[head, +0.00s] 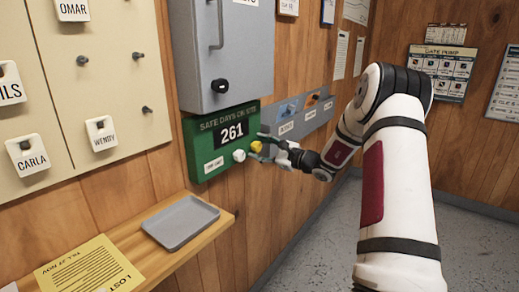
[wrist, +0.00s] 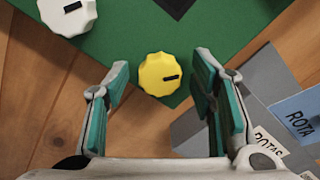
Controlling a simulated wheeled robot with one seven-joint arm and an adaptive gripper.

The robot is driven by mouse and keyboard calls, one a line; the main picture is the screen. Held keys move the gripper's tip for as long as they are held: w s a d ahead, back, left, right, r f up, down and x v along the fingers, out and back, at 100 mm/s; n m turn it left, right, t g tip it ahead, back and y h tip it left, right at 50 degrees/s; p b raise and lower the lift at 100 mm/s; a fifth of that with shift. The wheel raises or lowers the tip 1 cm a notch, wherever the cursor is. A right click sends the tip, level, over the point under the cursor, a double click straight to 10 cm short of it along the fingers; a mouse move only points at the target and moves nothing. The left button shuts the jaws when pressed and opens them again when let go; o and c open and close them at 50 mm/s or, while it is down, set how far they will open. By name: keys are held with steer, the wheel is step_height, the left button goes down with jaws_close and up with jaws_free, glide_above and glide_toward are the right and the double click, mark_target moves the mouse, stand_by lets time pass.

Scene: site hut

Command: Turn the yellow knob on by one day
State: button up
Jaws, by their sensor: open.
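The yellow knob (head: 256,146) sits at the lower right of the green counter board (head: 196,155), whose display (head: 232,132) reads 261. In the wrist view the yellow knob (wrist: 160,74) has a dark pointer mark aimed right and slightly up. My gripper (head: 261,145) is at the board, close to the knob. In the wrist view my gripper (wrist: 160,85) is open, with one teal-padded finger on each side of the knob. A gap shows between each pad and the knob. A white knob (head: 239,155) is left of the yellow one; it also shows in the wrist view (wrist: 68,12).
A grey cabinet (head: 235,60) hangs directly above the board. A grey rack with labelled cards (head: 305,122) is close on the right. A wooden shelf (head: 225,218) with a grey tray (head: 181,222) juts out below. Name tags hang on a panel (head: 110,20) at left.

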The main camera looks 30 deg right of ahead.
steer(key=shift+w+a, duration=0.1)
steer(key=shift+w, duration=0.05)
steer(key=shift+c, duration=0.3)
steer(key=c, duration=1.1)
steer(key=shift+m, duration=0.3)
steer(key=m+p, duration=0.2)
steer(key=shift+r+m, duration=0.1)
steer(key=shift+m, duration=0.2)
steer(key=shift+m+p, duration=1)
steer(key=shift+m, duration=0.8)
